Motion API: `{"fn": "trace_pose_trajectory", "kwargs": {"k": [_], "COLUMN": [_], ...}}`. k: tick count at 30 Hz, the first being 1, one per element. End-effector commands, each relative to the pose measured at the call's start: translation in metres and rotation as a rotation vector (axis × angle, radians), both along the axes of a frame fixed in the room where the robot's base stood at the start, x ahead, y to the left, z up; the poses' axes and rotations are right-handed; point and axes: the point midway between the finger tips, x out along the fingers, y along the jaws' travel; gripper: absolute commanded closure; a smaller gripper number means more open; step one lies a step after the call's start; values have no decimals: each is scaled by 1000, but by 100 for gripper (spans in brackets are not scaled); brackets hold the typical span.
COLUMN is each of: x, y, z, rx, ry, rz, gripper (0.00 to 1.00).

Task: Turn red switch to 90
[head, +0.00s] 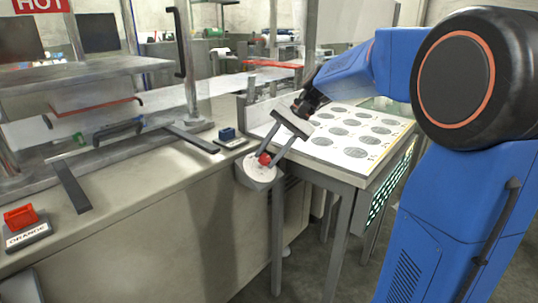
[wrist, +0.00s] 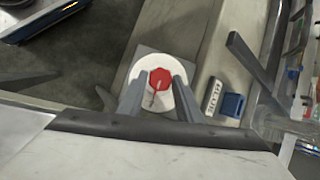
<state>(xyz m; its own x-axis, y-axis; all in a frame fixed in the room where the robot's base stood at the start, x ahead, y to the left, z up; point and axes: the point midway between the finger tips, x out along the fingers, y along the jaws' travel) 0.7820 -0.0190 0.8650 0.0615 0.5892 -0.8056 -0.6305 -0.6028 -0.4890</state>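The red switch (head: 265,158) is a red knob on a round white dial (head: 257,174) at the front edge of the counter. In the wrist view the red knob (wrist: 160,79) sits in the middle of the white dial (wrist: 148,64), with a thin mark running down its face. My gripper (head: 267,155) reaches down to the knob. In the wrist view my gripper (wrist: 158,86) has its two grey fingers apart, one on each side of the knob's lower part. I cannot tell whether they touch it. The dial's numbers are too small to read.
A blue switch block (head: 228,134) stands on the counter close to the dial and also shows in the wrist view (wrist: 231,104). A red block labelled ORANGE (head: 20,217) is at far left. A table with round discs (head: 372,168) adjoins on the right. A grey bar (head: 192,138) lies nearby.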

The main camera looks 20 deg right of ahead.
Motion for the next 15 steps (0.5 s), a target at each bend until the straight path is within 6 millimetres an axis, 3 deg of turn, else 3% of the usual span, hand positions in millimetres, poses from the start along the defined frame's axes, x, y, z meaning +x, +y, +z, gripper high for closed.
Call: {"fn": "trace_pose_trajectory", "kwargs": {"k": [15], "x": [0], "y": [-6], "z": [9], "rx": [1], "ry": [-1], "rz": [0], "gripper": [52]}}
